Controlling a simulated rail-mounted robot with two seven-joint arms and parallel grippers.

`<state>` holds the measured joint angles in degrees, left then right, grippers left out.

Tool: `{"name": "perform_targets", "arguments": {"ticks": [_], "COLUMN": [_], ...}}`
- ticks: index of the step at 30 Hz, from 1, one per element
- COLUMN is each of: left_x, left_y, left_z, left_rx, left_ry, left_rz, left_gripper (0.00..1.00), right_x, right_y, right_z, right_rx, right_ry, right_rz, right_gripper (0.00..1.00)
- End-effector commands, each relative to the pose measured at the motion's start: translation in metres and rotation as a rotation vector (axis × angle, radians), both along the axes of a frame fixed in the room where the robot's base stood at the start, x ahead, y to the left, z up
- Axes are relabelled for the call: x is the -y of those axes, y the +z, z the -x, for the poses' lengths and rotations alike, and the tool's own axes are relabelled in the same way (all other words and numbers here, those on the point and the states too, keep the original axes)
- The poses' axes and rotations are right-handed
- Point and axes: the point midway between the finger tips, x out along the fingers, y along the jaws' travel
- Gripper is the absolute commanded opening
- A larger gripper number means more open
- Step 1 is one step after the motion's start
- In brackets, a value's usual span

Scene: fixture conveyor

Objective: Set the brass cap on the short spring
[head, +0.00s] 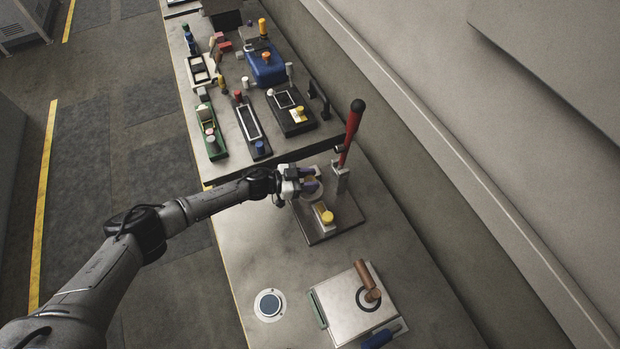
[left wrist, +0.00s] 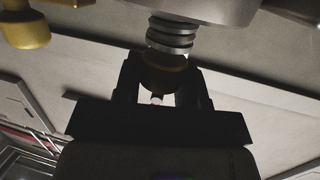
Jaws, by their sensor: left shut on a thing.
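In the left wrist view the left gripper (left wrist: 162,88) is shut on a brownish, brass-coloured round piece, the brass cap (left wrist: 165,78), mostly in shadow between the dark fingers. A short metal coil spring (left wrist: 172,38) shows directly above the cap in that picture, against a grey round part (left wrist: 208,8). Whether cap and spring touch I cannot tell. My right gripper is not in view.
The red lever (head: 351,130) stands upright close behind the gripper. A yellow knob (head: 328,217) sits on the base plate. Several small fixtures crowd the far table.

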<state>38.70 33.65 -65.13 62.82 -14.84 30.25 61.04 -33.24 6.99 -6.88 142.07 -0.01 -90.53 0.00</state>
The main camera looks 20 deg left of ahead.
Motion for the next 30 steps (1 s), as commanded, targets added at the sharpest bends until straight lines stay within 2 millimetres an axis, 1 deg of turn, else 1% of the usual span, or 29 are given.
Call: {"name": "perform_targets", "arguments": {"ticks": [20,21,30], "left_x": [0.0001,0.0001,0.0001], "left_y": [-0.0104,-0.0100,-0.0098], "left_z": [-0.0001,0.0000,0.0001], "left_rx": [0.000,0.000,0.000], "left_ry": [0.000,0.000,0.000], "left_rz": [0.000,0.000,0.000], "left_gripper": [0.15,0.39,0.67], "right_x": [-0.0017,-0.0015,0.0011], "right_y": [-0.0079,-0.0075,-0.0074], "right_z": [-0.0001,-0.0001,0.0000], "right_rx": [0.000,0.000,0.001], "right_ry": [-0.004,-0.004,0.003], "right_rz": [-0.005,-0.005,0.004], "right_gripper": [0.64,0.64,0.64]}}
